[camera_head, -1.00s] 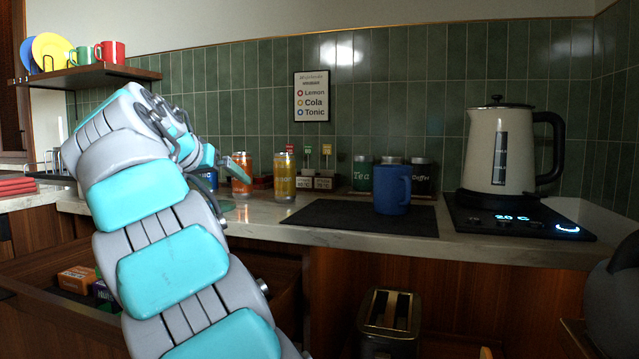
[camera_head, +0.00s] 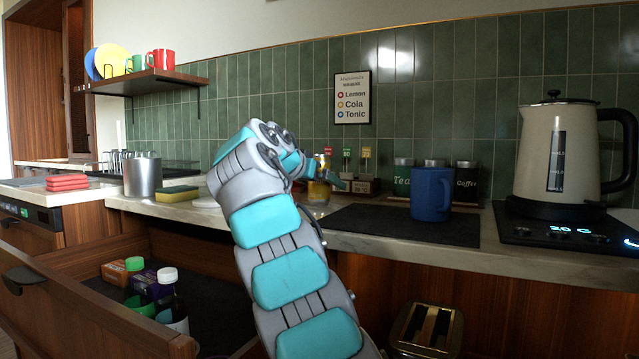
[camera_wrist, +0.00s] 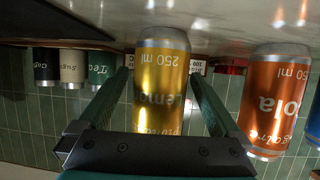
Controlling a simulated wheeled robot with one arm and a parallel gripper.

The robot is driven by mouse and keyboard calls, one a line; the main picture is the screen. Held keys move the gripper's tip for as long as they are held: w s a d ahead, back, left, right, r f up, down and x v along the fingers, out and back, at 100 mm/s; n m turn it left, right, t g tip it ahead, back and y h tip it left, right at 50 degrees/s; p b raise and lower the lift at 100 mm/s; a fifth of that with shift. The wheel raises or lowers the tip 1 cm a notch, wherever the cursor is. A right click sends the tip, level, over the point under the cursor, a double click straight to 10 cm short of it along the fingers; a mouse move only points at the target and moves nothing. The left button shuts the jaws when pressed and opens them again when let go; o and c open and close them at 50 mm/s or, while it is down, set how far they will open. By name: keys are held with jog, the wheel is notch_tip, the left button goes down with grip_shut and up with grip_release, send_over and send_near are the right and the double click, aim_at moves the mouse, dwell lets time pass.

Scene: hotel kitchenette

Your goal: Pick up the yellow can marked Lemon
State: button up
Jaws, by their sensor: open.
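The yellow can marked Lemon (camera_head: 319,191) stands on the counter, partly hidden behind my gripper in the head view. In the wrist view, which is upside down, the yellow can (camera_wrist: 160,75) fills the middle, with part of its Lemon lettering readable. My gripper (camera_wrist: 158,92) is open, with one finger on each side of the can. A narrow gap shows at the left finger; whether the right finger touches cannot be told. In the head view my gripper (camera_head: 325,177) is at the can.
An orange Cola can (camera_wrist: 274,100) stands close beside the right finger in the wrist view. A blue mug (camera_head: 431,194) on a dark mat (camera_head: 400,226) and a kettle (camera_head: 556,150) stand to the right. An open drawer (camera_head: 95,318) with bottles juts out below left.

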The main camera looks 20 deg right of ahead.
jog(key=shift+x, duration=1)
grip_shut()
